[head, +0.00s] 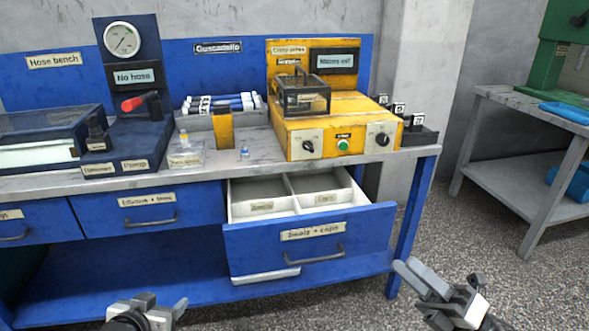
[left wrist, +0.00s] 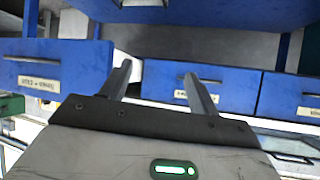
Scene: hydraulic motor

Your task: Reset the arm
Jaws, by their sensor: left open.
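My left gripper (head: 163,304) is at the bottom edge of the head view, in front of the blue bench and apart from it. In the left wrist view its two fingers (left wrist: 164,82) stand apart with nothing between them, so it is open and empty. My right gripper (head: 432,285) is at the lower right of the head view, over the floor beside the bench's right front leg. Its pale fingers point up and left, and no object shows in it; its jaw gap is unclear.
An open drawer (head: 308,241) labelled seals and caps juts from the blue bench (head: 190,232), with empty-looking compartments. On top are a yellow box (head: 330,118), a gauge stand (head: 123,50) and a small blue part (head: 244,153). A grey table (head: 520,110) stands at right. Speckled floor between is clear.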

